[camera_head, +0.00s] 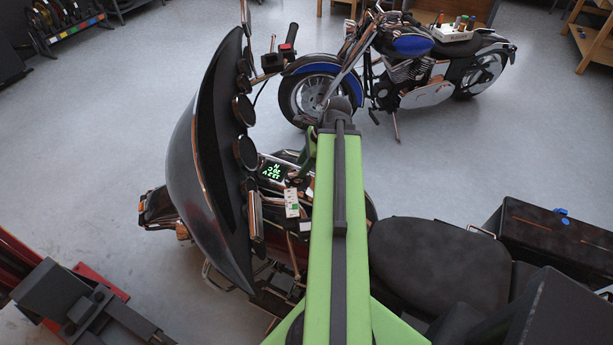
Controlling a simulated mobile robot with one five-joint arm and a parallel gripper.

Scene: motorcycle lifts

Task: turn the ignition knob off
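The near motorcycle's dashboard sits below the curved dark windshield (208,165). It carries several round gauges, a lit display (272,171) with green characters, and a small pale switch panel (292,203) with a green mark. I cannot pick out the ignition knob for sure; it may be behind my arm or too small to tell. My green arm (322,240) reaches from the bottom up over the dashboard, to a dark joint at its far end. A green part of it drops down beside that joint. My gripper is hidden beneath or behind the arm, so its fingers do not show.
The near motorcycle's black seat (440,262) and dark cases (560,245) lie at the right. A handlebar grip (291,34) sticks up near the arm's far end. A blue motorcycle (410,65) stands behind. Red and black lift parts (75,305) are lower left.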

